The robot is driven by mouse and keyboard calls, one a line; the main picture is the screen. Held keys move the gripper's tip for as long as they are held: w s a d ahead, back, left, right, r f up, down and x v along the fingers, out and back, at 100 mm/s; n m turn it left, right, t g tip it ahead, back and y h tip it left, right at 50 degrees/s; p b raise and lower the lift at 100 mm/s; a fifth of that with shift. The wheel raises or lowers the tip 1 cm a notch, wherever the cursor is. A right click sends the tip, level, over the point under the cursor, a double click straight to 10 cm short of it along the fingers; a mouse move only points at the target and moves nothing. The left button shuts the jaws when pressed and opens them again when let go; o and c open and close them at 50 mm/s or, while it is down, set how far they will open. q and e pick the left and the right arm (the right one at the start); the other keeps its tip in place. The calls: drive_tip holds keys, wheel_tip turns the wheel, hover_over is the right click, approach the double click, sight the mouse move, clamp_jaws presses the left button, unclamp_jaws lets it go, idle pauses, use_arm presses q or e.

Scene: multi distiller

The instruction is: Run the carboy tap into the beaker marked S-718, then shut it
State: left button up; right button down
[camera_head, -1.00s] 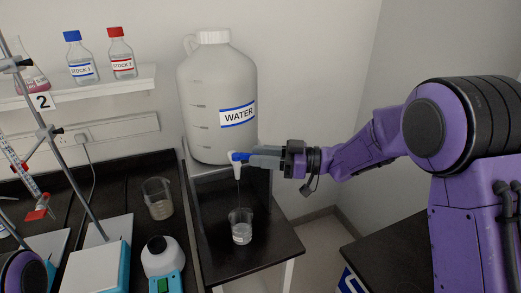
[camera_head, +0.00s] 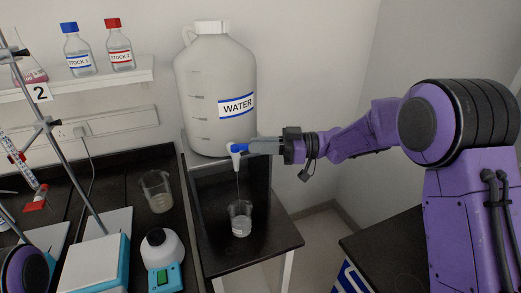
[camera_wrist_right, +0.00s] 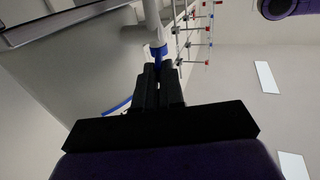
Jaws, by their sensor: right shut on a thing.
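The white carboy (camera_head: 215,80) labelled WATER stands at the back. Its white tap (camera_head: 236,160) with a blue handle (camera_head: 240,147) is low on its front. My right gripper (camera_head: 252,147) is shut on the blue handle from the right; the wrist view shows its dark fingers (camera_wrist_right: 158,85) closed at the blue part (camera_wrist_right: 158,50). A thin stream shows below the tap, reaching down to a clear beaker (camera_head: 241,219) that stands upright under it with some liquid in it. Any mark on the beaker is too small to read. My left gripper is out of view.
Another beaker (camera_head: 157,191) stands on the dark bench to the left, near a white round-topped device (camera_head: 161,249) and a flat white-topped unit (camera_head: 95,264). Stand rods rise at far left. A shelf (camera_head: 110,83) holds two stock bottles. The black stand's front right is clear.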

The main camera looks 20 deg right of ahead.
drive_tip(key=n+g, duration=0.1)
drive_tip(key=w+n+g+b, duration=0.1)
drive_tip(key=g, duration=0.1)
drive_tip(key=g+y+b, duration=0.1)
drive_tip(key=shift+w+d+f+n, duration=0.2)
drive_tip(key=shift+w+d+n, duration=0.05)
drive_tip(key=shift+n, duration=0.15)
drive_tip(key=shift+w+r+n+g+b, duration=0.1)
drive_tip(key=shift+w+n+g+b, duration=0.25)
drive_tip(key=shift+g, duration=0.35)
drive_tip(key=shift+w+r+n+g+b, duration=0.1)
drive_tip(key=shift+n+g+b, duration=0.3)
drive_tip(key=shift+g, duration=0.3)
drive_tip(key=c, duration=1.2)
unclamp_jaws()
drive_tip(key=shift+c, duration=0.2)
drive_tip(key=d+b, duration=0.3)
drive_tip(key=d, duration=0.7)
drive_tip(key=shift+w+d+b, duration=0.2)
drive_tip(key=shift+w+b, duration=0.1)
